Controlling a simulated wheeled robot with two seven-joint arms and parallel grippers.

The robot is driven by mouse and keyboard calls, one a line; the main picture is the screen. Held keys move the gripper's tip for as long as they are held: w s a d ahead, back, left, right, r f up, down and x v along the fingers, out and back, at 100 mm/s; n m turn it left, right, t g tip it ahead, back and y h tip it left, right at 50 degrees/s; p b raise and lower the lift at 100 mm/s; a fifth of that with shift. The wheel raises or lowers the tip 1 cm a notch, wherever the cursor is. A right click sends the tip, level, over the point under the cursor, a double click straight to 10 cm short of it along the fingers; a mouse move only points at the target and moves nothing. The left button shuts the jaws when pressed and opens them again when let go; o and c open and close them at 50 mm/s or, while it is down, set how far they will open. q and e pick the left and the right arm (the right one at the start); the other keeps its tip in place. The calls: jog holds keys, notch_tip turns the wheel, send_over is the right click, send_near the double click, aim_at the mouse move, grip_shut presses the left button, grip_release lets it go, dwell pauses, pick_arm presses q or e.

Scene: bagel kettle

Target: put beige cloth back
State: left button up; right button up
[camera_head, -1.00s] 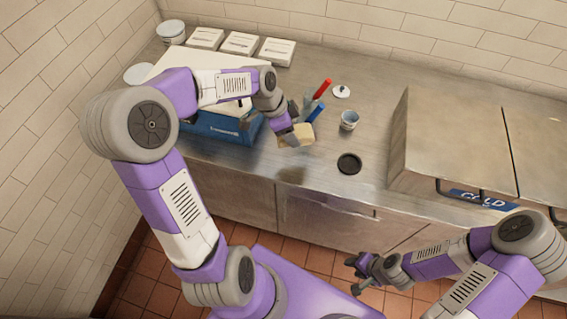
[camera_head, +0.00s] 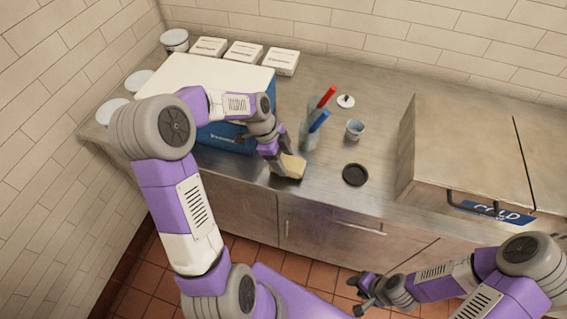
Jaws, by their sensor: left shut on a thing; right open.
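The beige cloth (camera_head: 292,168) is a small folded block near the front edge of the steel counter. My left gripper (camera_head: 280,163) is shut on it. I cannot tell whether the cloth touches the counter or hangs just above it. My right gripper (camera_head: 358,294) is open and empty, low over the floor in front of the cabinets, well away from the cloth.
A blue box with a white lid (camera_head: 207,82) stands left of the cloth. A holder with red and blue handles (camera_head: 310,134) stands just behind it. A black round lid (camera_head: 355,174), a small cup (camera_head: 354,130) and a steel cold unit (camera_head: 450,160) are to the right.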

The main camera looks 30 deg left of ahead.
pick_arm(q)
jog(key=shift+f, duration=0.85)
jog(key=shift+f, duration=0.15)
jog(key=o, duration=1.2)
